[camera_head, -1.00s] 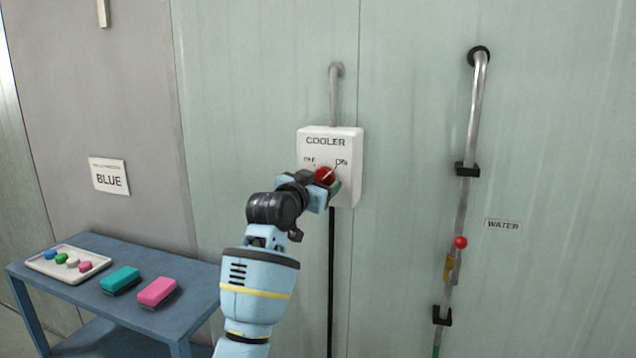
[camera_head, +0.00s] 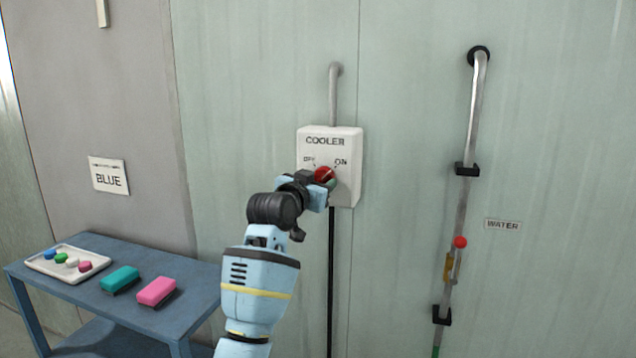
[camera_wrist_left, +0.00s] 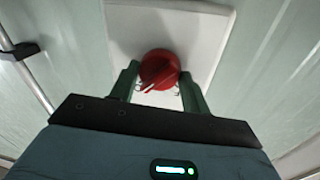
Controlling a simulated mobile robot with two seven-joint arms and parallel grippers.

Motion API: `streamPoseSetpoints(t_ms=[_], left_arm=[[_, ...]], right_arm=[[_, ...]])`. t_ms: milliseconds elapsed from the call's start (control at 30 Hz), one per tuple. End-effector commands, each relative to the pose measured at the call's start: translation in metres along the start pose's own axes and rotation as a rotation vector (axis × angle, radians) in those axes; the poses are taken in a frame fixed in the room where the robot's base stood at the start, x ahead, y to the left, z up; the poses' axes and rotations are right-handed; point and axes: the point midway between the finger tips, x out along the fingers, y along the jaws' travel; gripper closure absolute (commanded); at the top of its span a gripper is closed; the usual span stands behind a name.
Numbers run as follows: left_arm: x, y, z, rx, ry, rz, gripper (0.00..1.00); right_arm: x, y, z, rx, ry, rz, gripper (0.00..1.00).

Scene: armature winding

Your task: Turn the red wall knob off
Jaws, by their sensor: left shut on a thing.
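The red knob (camera_head: 325,174) sits on a white box marked COOLER (camera_head: 345,190), with OFF at upper left and ON at upper right. My left gripper (camera_head: 325,183) is at the knob, shut on it, and hides its lower left part. In the left wrist view the fingers of my gripper (camera_wrist_left: 160,88) stand on either side of the knob (camera_wrist_left: 158,69). There the pointer slants toward the lower left, on the side of the water pipe, which is the ON side. My right gripper is not in view.
A blue cart (camera_head: 205,285) at lower left holds a white tray (camera_head: 72,276) of small colored pieces, a teal block (camera_head: 120,279) and a pink block (camera_head: 156,291). A water pipe (camera_head: 477,110) with a red-tipped valve (camera_head: 460,242) runs down the wall at right.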

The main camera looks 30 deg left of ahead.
Motion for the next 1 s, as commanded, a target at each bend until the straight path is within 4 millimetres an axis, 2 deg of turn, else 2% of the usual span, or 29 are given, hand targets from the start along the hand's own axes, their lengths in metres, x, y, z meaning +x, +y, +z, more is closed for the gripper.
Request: streamPoseSetpoints(t_ms=[267,1000], left_arm=[[0.0,0.0012,0.0004,-0.181,0.021,-0.002,0.76],[0.0001,0.0034,0.0013,-0.879,0.102,-0.018,0.76]], right_arm=[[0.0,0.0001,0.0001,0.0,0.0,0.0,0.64],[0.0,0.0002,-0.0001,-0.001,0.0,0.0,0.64]])
